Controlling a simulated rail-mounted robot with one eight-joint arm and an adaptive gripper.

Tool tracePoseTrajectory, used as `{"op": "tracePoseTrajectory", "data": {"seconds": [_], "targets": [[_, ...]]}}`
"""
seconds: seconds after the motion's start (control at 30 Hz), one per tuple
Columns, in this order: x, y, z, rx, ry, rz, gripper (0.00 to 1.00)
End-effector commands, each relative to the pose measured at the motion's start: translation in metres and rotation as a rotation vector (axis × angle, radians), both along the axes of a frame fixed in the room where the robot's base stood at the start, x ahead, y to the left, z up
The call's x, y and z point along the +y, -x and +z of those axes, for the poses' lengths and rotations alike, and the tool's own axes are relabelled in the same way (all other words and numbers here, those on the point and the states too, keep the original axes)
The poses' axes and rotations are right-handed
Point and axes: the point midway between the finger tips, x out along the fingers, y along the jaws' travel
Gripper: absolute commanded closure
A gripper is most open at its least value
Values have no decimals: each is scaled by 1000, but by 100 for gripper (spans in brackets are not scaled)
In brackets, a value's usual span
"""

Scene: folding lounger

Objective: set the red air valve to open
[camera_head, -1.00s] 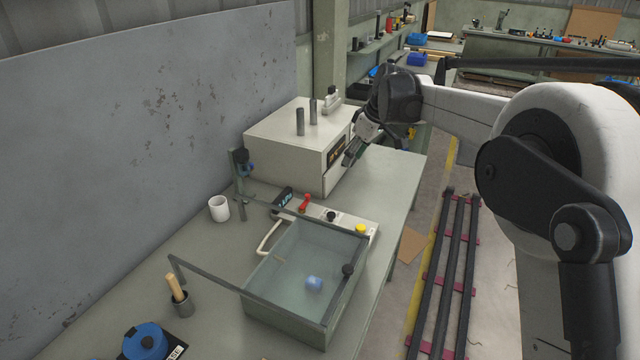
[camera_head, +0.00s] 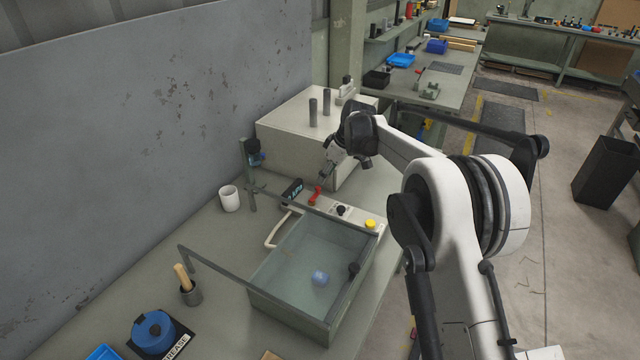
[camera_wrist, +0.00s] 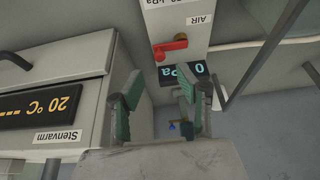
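The red air valve (camera_head: 315,195) is a red lever on the light panel behind the glass-walled tank. In the wrist view the red lever (camera_wrist: 170,47) lies roughly crosswise on a brass-coloured fitting, beside a label reading AIR. A dark display (camera_wrist: 182,74) with pale blue digits is next to it. My gripper (camera_head: 322,181) is above and close to the valve in the head view. In the wrist view its two green-grey fingers (camera_wrist: 160,95) are apart with nothing between them. I cannot tell the exact gap to the lever.
The glass-walled tank (camera_head: 270,290) holds a small blue item and stands in front of the panel. A black knob (camera_head: 341,210) and a yellow button (camera_head: 370,224) share the panel. A large cream oven (camera_head: 285,135) stands behind. A white cup (camera_head: 229,199) is at the left.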

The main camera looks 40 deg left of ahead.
Motion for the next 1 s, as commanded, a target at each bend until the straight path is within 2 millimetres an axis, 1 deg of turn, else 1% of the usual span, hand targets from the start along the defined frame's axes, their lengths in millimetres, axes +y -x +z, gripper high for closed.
{"op": "tracePoseTrajectory", "data": {"seconds": [0.03, 0.2, 0.4, 0.53, 0.8, 0.87, 1.0], "targets": [[4, 1, -9, 0, 0, 0, 66], [14, 2, -33, 0, 0, 0, 66], [21, 3, -50, 0, 0, 0, 66], [22, 4, -55, 0, 0, 0, 66], [23, 4, -56, 0, 0, 0, 66], [23, 4, -56, 0, 0, -1, 73], [23, 4, -56, 0, 0, -1, 91]]}}
